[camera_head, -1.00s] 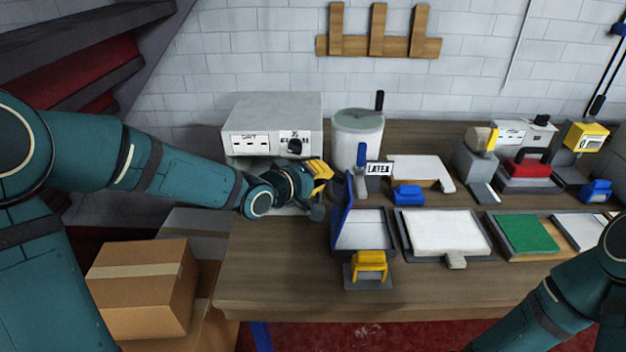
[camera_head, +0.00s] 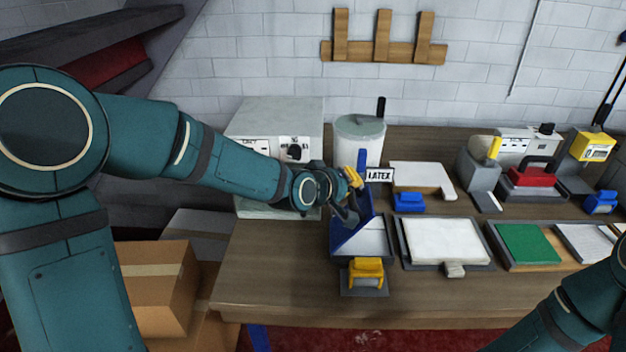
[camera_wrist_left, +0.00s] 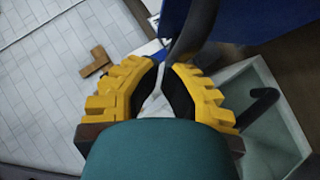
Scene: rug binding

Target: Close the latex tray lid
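The latex tray (camera_head: 378,238) stands at the left end of the bench's front row, with a white surface partly showing. The blue lid (camera_wrist_left: 255,22) fills the top right there. My right gripper is outside the views; only its arm shows.
A yellow latch piece (camera_head: 366,272) sits at the tray's front. A LATEX sign (camera_head: 380,175) and a lidded pot (camera_head: 359,140) stand behind. A white-topped tray (camera_head: 443,240) lies to the right. A grey box unit (camera_head: 277,118) is behind my left arm.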

